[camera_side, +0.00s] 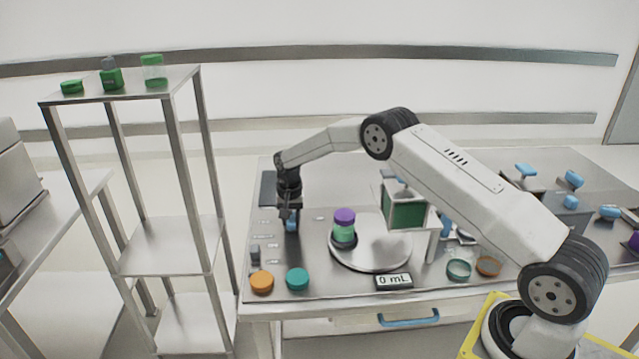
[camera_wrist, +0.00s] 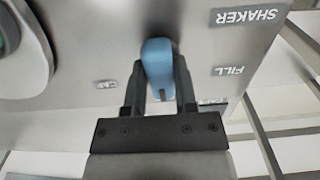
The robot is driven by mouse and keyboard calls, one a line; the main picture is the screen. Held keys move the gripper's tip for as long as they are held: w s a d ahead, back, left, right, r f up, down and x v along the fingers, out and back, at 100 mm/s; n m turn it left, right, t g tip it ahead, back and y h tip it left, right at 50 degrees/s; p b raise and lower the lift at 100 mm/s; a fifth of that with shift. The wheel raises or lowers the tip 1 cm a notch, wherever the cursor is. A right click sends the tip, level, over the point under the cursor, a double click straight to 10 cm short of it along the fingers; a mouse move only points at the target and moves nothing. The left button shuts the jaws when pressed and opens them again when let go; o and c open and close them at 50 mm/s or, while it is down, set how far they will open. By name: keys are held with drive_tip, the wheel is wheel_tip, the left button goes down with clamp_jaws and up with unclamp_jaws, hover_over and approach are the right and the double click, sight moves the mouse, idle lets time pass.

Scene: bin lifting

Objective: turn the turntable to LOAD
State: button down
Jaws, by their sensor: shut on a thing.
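The turntable (camera_side: 385,254) is a round pale disc on the metal table. A green bottle (camera_side: 344,233) with a purple cap (camera_side: 344,215) stands in a dark holder at its left side. My gripper (camera_side: 290,222) is left of the turntable, pointing down. It is shut on a blue handle (camera_wrist: 158,62), which sits between the two dark fingers in the wrist view. Another label near the right finger is partly hidden. The turntable's edge (camera_wrist: 40,55) shows at the left of the wrist view.
An orange cap (camera_side: 261,281) and a teal cap (camera_side: 297,278) lie at the table's front left. A 0 mL display (camera_side: 393,281) sits before the turntable. A green box-like station (camera_side: 404,209) stands over its right side. A tall shelf (camera_side: 150,246) stands left of the table.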

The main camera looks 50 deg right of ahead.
sight(291, 218)
idle(0.3)
drive_tip(key=shift+c, duration=2)
unclamp_jaws()
drive_tip(key=shift+r, duration=0.1)
drive_tip(key=shift+r, duration=3.8)
